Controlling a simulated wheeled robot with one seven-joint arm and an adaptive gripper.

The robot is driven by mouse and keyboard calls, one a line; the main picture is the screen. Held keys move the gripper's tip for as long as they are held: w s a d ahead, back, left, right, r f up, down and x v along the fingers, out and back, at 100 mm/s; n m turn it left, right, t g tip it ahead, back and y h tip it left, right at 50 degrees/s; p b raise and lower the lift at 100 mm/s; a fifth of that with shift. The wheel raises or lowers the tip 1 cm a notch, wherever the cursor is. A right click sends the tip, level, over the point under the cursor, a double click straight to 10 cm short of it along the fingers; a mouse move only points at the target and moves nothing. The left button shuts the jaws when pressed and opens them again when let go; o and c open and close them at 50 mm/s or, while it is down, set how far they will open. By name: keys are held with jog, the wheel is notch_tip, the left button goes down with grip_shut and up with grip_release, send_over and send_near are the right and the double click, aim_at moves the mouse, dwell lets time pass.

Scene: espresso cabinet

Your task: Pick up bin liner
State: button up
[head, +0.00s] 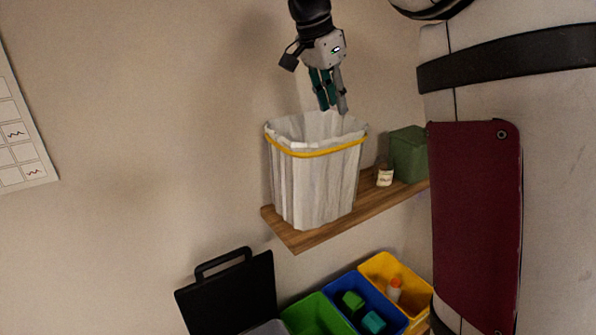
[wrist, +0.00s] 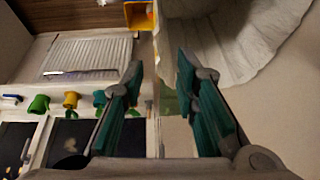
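The bin liner (head: 312,180) is a white, pleated, open-topped bag with a yellow band around its upper part. It stands upright on a wooden shelf (head: 375,207). My gripper (head: 335,110) points down just above the back rim of the liner in the head view. In the wrist view my gripper (wrist: 160,65) has its two teal-padded fingers apart with nothing held between them. Pale folds of the liner (wrist: 245,40) fill the upper right there, beside the right finger. Whether a fingertip touches the rim cannot be told.
A small jar (head: 384,176) and a green box (head: 408,154) stand on the shelf right of the liner. Below are green (head: 312,318), blue (head: 375,290) and yellow (head: 402,268) bins and a black panel (head: 228,292). A dark red panel (head: 475,225) is at right.

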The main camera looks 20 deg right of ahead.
send_over(344, 156)
jog(key=a, duration=0.2)
jog(key=f, duration=0.6)
jog(key=shift+s+d+f, duration=0.15)
jog(key=shift+d+f, duration=0.05)
jog(key=shift+f, duration=0.1)
jog(key=x, duration=0.1)
jog(key=p+x, duration=0.1)
jog(key=x, duration=0.3)
jog(key=shift+s+a+f+p, duration=0.1)
jog(key=shift+s+a+p, duration=0.05)
jog(key=shift+p, duration=0.2)
jog(key=shift+f, duration=0.4)
jog(key=shift+f, duration=0.2)
jog(key=shift+c, duration=0.6)
grip_shut()
